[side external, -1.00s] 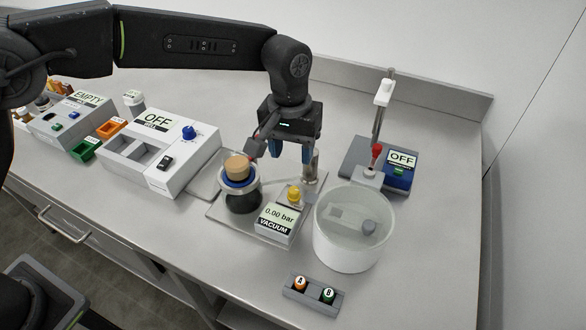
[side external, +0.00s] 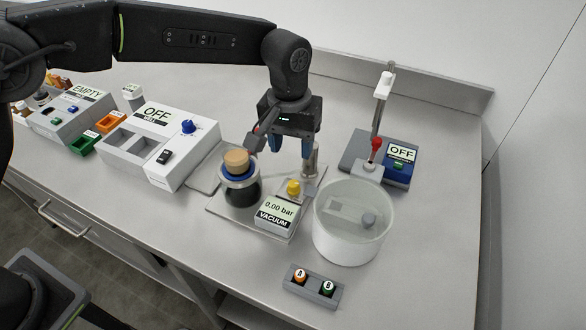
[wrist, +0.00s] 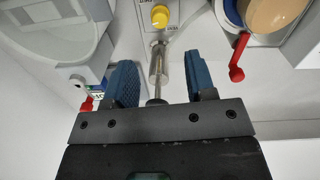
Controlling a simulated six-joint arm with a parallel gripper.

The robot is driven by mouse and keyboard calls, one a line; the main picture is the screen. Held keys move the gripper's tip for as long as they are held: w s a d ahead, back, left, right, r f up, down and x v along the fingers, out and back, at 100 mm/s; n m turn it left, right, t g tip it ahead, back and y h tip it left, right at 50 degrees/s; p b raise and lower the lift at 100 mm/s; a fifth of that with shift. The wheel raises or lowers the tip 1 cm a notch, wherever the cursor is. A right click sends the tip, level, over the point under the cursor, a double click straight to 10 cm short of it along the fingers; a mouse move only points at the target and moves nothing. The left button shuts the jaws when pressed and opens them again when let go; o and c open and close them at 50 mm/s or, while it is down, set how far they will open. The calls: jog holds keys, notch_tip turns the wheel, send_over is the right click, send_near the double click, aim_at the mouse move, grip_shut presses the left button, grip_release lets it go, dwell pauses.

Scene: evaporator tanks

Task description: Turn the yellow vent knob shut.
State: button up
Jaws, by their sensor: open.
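The yellow vent knob (side external: 293,187) sits on top of the vacuum unit (side external: 277,214), whose display reads 0.00 bar. The knob also shows at the top of the wrist view (wrist: 160,16). My gripper (side external: 294,152) is above and behind the knob, pointing down, with its two blue fingers apart and nothing between them. In the wrist view, the fingers of my gripper (wrist: 162,82) are apart, and the knob lies beyond their tips, not between them. A metal cylinder (side external: 311,162) stands behind the knob, and in the wrist view it shows between the fingers.
A dark vessel with a blue ring and tan stopper (side external: 237,163) stands left of the knob. A clear tub (side external: 350,250) stands to the right. A stand with a red lever (side external: 376,146) is behind the tub. A rack (side external: 314,289) with bottles A and B is in front.

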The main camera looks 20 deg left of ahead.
aim_at(293, 182)
jog(key=f, duration=1)
jog(key=shift+d+f, duration=0.15)
jog(key=shift+d, duration=0.05)
jog(key=c, duration=0.9)
jog(key=shift+m, duration=0.7)
jog(key=o, duration=0.9)
